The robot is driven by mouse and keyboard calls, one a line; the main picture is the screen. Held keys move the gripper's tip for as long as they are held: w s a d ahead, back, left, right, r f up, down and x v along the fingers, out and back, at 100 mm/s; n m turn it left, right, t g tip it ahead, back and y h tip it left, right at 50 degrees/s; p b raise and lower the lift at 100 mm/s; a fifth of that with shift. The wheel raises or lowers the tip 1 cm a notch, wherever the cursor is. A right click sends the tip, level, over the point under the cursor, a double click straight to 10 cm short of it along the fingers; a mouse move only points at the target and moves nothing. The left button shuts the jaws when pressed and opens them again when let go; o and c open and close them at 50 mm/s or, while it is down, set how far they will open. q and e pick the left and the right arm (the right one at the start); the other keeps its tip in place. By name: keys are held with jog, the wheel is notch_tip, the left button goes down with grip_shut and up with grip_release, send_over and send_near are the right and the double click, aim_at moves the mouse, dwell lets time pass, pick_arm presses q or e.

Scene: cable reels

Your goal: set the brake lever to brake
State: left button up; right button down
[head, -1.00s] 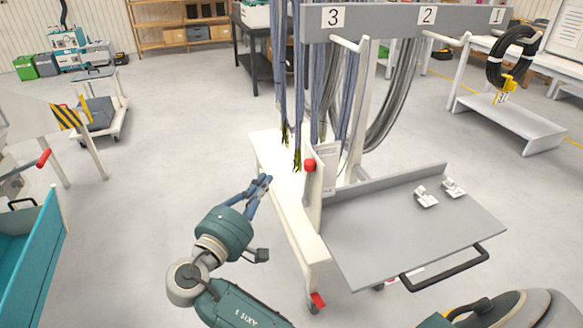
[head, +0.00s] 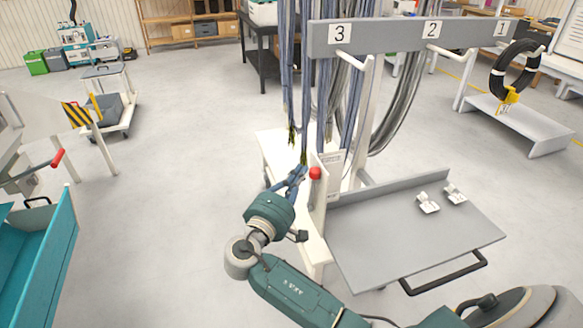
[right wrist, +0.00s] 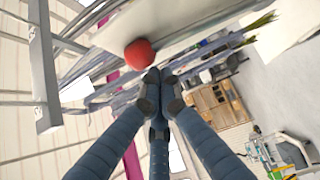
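My right gripper (head: 299,172) is just left of the knob in the head view, with dark blue fingers pointing up towards the hanging cable ends. In the right wrist view the red knob (right wrist: 140,54) shows just beyond and left of the fingertips (right wrist: 160,82). The fingertips are close together with nothing visible between them. I cannot tell whether they touch the knob. My left gripper is out of view.
Blue-grey cables (head: 325,90) hang from the numbered rack (head: 385,38) close to my right gripper. The cart's grey tray (head: 410,235) carries two small white pieces. A teal bin (head: 45,250) stands at the left. The floor between bin and cart is open.

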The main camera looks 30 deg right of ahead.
jog(key=shift+w+f, duration=0.1)
dwell(0.3)
jog(key=s+b, duration=0.2)
jog(key=b, duration=0.1)
jog(key=s+a+f+m+h+b, duration=0.1)
jog(key=shift+s, duration=0.35)
jog(key=shift+s+a+f+b, duration=0.15)
jog(key=shift+s+f+b, duration=0.25)
jog(key=shift+s, duration=0.35)
jog(key=shift+s+a+f+b, duration=0.15)
jog(key=shift+s+f+b, duration=0.3)
jog(key=shift+s, duration=0.25)
jog(key=shift+s+a+f+b, duration=0.15)
jog(key=shift+s+f+b, duration=0.25)
jog(key=shift+s, duration=0.35)
